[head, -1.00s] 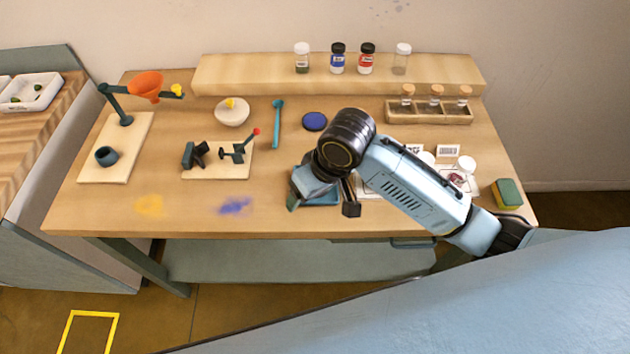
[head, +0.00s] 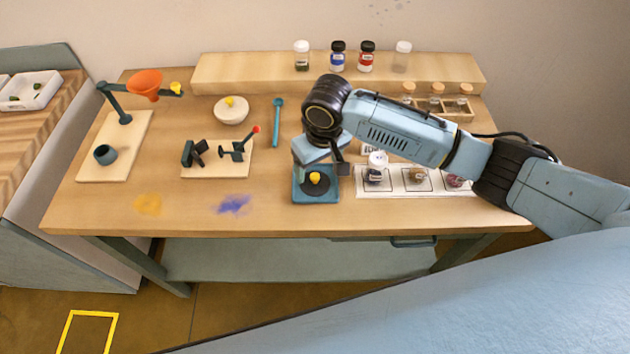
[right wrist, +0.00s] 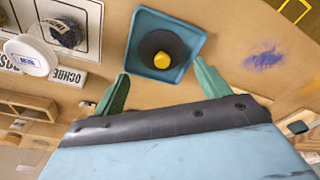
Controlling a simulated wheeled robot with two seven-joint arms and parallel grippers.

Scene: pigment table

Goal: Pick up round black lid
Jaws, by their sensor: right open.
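The round black lid (head: 315,183) has a yellow knob and lies in a square blue tray (head: 299,197) near the table's front middle. In the right wrist view, the lid (right wrist: 148,50) sits flat in the tray (right wrist: 193,33), its knob facing the camera. My right gripper (head: 320,164) is just behind and above the lid. In the right wrist view, its green fingers (right wrist: 161,72) are spread, with the lid and knob between and beyond their tips. Nothing is between them. My left gripper is not in view.
A white card (head: 398,189) with several jars lies right of the tray. A small board with a black clamp (head: 195,154) and a red-tipped stand is to the left. The table around the blue powder patch (head: 234,204) is mostly clear.

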